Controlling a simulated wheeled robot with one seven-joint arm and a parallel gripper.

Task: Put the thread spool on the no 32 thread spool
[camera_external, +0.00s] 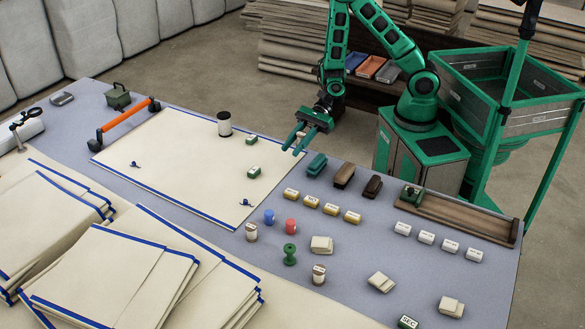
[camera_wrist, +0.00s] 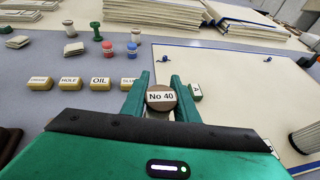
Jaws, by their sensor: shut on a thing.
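My gripper (camera_external: 299,143) is above the table near its far edge. In the wrist view its green fingers (camera_wrist: 161,92) are shut on a thread spool (camera_wrist: 161,98) whose round end is labelled "No 40". Two similar pale spools with brown ends stand on the table: one (camera_external: 251,232) near the canvas corner, also in the wrist view (camera_wrist: 135,36), and one (camera_external: 319,274) nearer the front, also in the wrist view (camera_wrist: 69,29). Both are apart from my gripper. I cannot read their numbers, so I cannot tell which is no 32.
A blue spool (camera_external: 269,216), a red spool (camera_external: 290,226) and a green spool (camera_external: 289,255) stand between the pale ones. Several yellow labelled blocks (camera_external: 311,201) form a row. A canvas sheet (camera_external: 180,160) carries a black-and-white cylinder (camera_external: 224,123) and green blocks (camera_external: 254,172).

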